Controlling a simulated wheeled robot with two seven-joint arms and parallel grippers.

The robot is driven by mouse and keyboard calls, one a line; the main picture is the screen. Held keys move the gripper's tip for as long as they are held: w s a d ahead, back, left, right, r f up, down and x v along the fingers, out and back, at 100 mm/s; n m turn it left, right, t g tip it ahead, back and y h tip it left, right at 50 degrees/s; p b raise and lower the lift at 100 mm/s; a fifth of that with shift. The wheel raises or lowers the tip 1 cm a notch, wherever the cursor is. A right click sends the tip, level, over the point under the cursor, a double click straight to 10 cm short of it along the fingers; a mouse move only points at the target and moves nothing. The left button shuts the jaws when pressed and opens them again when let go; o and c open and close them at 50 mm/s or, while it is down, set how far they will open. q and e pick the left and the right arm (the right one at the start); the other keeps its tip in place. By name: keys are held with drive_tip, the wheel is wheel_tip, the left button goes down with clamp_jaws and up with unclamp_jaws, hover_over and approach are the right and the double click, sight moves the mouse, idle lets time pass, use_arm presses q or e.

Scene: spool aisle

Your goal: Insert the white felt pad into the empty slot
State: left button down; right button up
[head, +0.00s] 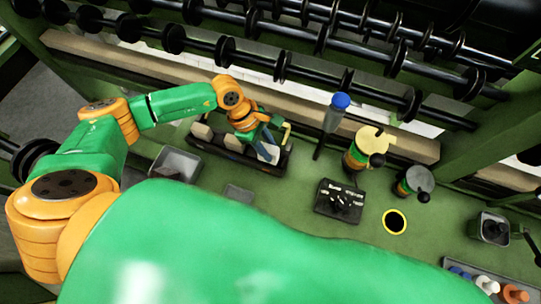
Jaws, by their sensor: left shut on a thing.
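A dark rack (213,148) stands on the green bench left of centre, with a beige block (201,131) in its left part. My left gripper (265,141) reaches over the right part of this rack, pointing down. It is shut on the white felt pad (268,153), which hangs tilted at the fingers over the rack. I cannot tell whether the pad's lower edge is inside a slot or just above it. The gripper and wrist hide much of the rack's middle, so the empty slot is not clearly visible. My right gripper is out of view.
A blue-capped tool (333,115), a black block with pegs (340,200), yellow-topped (372,143) and grey-topped (414,183) stacks stand right. Black rollers (300,75) run behind. My large green arm link covers the foreground.

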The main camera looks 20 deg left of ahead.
sight(270, 152)
use_arm(q)
drive_tip(key=f+b, duration=0.2)
drive_tip(key=w+f+b, duration=0.1)
drive_tip(key=f, duration=0.1)
drive_tip(key=shift+f+b, duration=0.25)
drive_tip(key=shift+b, duration=0.1)
drive_tip(key=shift+s+r+p, duration=0.1)
drive_tip(key=shift+r+p, duration=0.15)
drive_tip(key=shift+p, duration=0.05)
drive_tip(key=shift+f, duration=0.2)
drive_tip(key=c, duration=0.6)
unclamp_jaws()
drive_tip(key=shift+r, duration=0.2)
drive_tip(key=b+v, duration=0.1)
drive_tip(key=v, duration=1.1)
drive_tip(key=shift+b, duration=0.4)
